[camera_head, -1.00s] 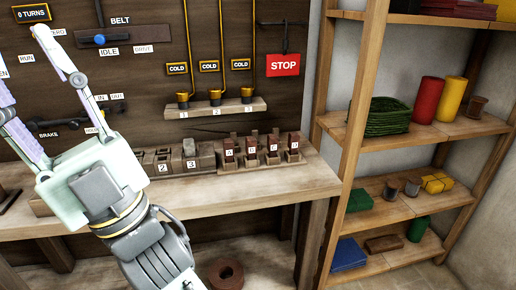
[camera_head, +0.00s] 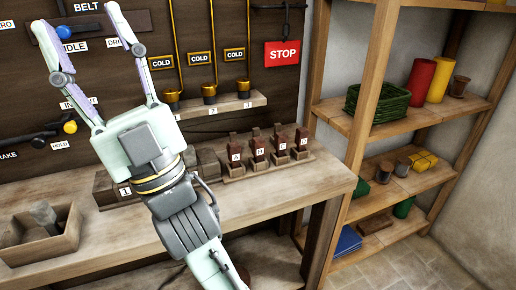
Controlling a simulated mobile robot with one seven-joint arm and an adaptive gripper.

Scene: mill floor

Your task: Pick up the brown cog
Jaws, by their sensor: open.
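My gripper (camera_head: 76,19) is raised at the upper left, in front of the wall panel. Its two fingers are spread wide with nothing between them. I cannot make out a clear brown cog. A brown round thing (camera_head: 243,275) shows low down, below the bench, mostly hidden behind my arm; I cannot tell if it is the cog. Small brown round pieces also stand on the shelves, one on the upper shelf (camera_head: 459,86) and one on the middle shelf (camera_head: 384,172), too small to show teeth.
The wooden bench (camera_head: 300,193) runs along the panel, with a rack of lettered blocks (camera_head: 258,149) on it. An open wooden box (camera_head: 40,241) holds a grey piece at left.

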